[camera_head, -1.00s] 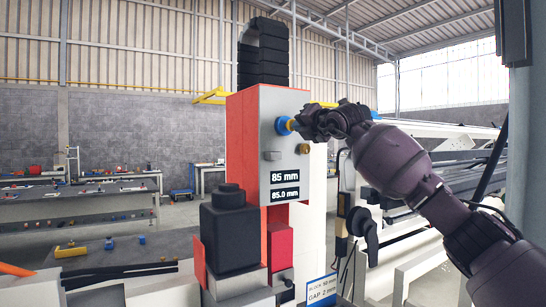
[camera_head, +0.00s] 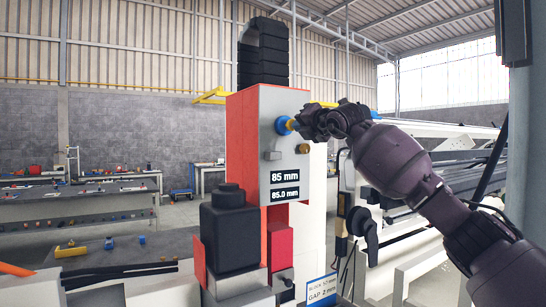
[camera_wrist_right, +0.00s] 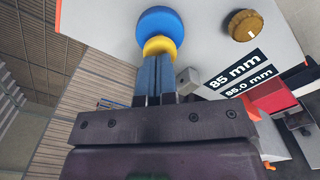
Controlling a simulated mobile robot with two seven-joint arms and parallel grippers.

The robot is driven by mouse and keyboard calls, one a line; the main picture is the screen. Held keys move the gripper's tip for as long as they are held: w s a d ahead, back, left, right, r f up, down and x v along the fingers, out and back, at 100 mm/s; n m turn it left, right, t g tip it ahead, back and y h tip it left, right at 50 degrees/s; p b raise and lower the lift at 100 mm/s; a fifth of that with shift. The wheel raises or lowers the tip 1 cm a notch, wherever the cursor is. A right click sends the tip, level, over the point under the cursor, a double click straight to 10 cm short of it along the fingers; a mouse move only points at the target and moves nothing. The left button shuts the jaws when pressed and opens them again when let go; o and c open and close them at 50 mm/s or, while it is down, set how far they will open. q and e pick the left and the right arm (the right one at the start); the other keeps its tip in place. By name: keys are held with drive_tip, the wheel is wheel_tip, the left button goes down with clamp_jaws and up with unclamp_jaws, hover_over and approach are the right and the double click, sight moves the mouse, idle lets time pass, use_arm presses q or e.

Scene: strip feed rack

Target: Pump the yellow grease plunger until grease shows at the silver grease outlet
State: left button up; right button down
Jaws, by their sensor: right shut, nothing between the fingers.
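The yellow grease plunger (camera_head: 290,124) sticks out of a round blue collar (camera_head: 281,125) on the grey panel of the red machine. In the right wrist view the yellow plunger (camera_wrist_right: 158,45) lies just in front of the blue collar (camera_wrist_right: 160,22). My right gripper (camera_head: 299,124) is shut and empty, its fingertips (camera_wrist_right: 153,82) at the plunger's outer end; whether they touch it is unclear. A small silver block, apparently the grease outlet (camera_head: 272,155), sits below the plunger; it also shows in the wrist view (camera_wrist_right: 187,80). Its surface looks plain grey. My left gripper is out of view.
A brass knob (camera_head: 303,148) is right of the outlet. Two displays (camera_head: 284,176) below read 85 mm and 85.0 mm. A black block-shaped unit (camera_head: 229,230) stands at the lower left. A white sign (camera_head: 321,289) is at the bottom. Workbenches (camera_head: 80,208) stand behind on the left.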

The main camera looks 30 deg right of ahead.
drive_tip(key=shift+w, duration=0.2)
idle(0.5)
drive_tip(key=shift+w, duration=0.55)
drive_tip(key=s+b, duration=0.2)
drive_tip(key=shift+b, duration=0.3)
idle(0.6)
drive_tip(key=shift+w, duration=0.1)
idle(0.7)
drive_tip(key=shift+w+p, duration=0.3)
drive_tip(key=shift+w, duration=0.3)
